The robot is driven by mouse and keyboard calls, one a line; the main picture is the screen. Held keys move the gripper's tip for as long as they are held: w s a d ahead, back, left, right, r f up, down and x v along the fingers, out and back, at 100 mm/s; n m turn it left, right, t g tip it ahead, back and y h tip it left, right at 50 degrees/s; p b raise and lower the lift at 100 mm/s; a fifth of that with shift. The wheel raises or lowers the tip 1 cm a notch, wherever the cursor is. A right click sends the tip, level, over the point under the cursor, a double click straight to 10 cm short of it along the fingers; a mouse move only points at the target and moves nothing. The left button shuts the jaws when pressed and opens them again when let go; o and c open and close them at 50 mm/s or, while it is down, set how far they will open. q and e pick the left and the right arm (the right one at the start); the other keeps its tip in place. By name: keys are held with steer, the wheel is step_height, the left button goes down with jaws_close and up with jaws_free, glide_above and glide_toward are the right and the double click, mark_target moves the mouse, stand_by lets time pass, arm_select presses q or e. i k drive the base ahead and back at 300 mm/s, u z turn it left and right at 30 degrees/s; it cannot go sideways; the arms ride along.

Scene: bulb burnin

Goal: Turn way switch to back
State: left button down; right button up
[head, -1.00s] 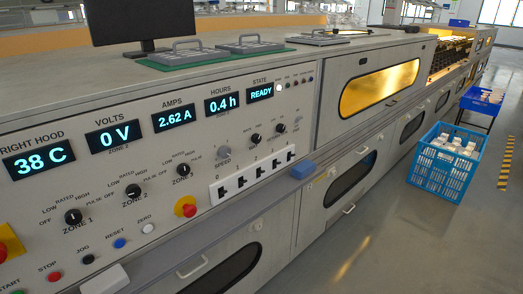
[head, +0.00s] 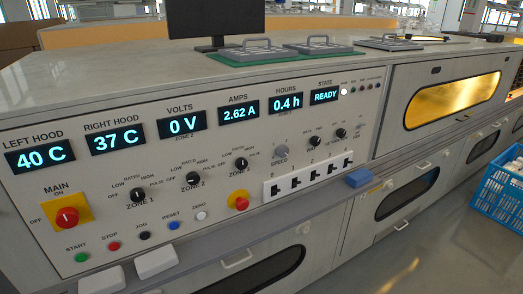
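The control panel (head: 60,210) fills the left and middle of the head view. Two small black selector knobs sit at its upper right, a left one (head: 315,142) and a right one (head: 340,133). Neither of my grippers is in view.
Below are a row of black switches on a white plate (head: 308,177), a grey speed knob (head: 280,152), three zone knobs, a yellow-based red button (head: 239,201) and the red main switch (head: 67,217). A blue block (head: 358,178) lies on the ledge. A blue crate (head: 500,190) stands right.

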mark_target(315, 141)
steer(key=z, duration=0.85)
steer(key=i, duration=0.95)
steer(key=u, duration=1.2)
